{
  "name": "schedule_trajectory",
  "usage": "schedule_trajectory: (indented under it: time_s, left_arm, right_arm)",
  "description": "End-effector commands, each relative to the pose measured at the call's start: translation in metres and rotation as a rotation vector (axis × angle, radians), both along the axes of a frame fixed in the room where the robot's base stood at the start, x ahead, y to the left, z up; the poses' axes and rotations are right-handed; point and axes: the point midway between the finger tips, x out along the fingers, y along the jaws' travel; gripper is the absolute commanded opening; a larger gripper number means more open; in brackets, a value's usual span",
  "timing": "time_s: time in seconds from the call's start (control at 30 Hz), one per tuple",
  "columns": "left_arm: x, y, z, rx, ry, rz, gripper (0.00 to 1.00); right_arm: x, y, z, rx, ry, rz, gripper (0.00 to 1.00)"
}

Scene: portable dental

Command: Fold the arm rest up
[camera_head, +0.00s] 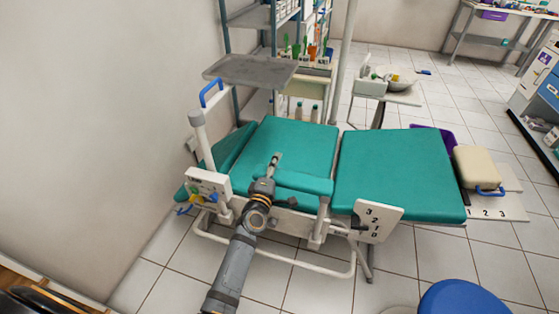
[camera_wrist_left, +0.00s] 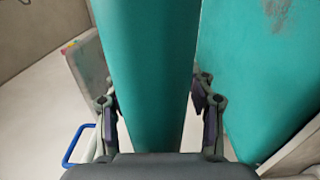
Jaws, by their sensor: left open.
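The arm rest (camera_head: 303,182) is a teal padded bar along the near side of the teal dental chair (camera_head: 392,172). It lies roughly level, with a white post under its right end. My left gripper (camera_head: 274,163) is over the arm rest's left part, hiding some of it. In the left wrist view the arm rest (camera_wrist_left: 145,60) runs between the two spread fingers of my left gripper (camera_wrist_left: 157,105). The fingers are open, one on each side; contact cannot be told. My right gripper does not show.
A grey tray (camera_head: 250,69) stands above the chair's left end, near a blue handle (camera_head: 211,93). A white numbered plate (camera_head: 377,221) hangs at the chair's near side. A blue stool (camera_head: 463,300) is at the bottom right. Tiled floor is open at the right.

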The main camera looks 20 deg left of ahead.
Motion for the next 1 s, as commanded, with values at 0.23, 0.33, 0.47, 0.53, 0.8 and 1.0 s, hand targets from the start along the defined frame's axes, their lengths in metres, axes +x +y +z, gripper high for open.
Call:
schedule_trajectory:
  time_s: [0.23, 0.33, 0.47, 0.53, 0.8, 1.0]
  left_arm:
    - [0.000, 0.000, 0.000, 0.000, 0.000, 0.000, 0.41]
    - [0.000, 0.000, 0.000, 0.000, 0.000, 0.000, 0.28]
    - [0.000, 0.000, 0.000, 0.000, 0.001, 0.000, 0.10]
    - [0.000, 0.000, 0.000, 0.000, 0.001, 0.000, 0.00]
    - [0.000, 0.000, -0.001, 0.000, 0.001, 0.000, 0.00]
    - [0.000, 0.000, -0.001, 0.000, 0.001, 0.000, 0.00]
  right_arm:
    - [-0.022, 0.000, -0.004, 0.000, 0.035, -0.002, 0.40]
    - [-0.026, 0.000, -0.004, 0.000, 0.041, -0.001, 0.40]
    - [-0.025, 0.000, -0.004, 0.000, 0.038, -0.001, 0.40]
    - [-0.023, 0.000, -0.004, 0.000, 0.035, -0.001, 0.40]
    - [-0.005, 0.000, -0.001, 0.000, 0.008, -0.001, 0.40]
    - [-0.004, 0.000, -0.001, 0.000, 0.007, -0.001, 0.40]
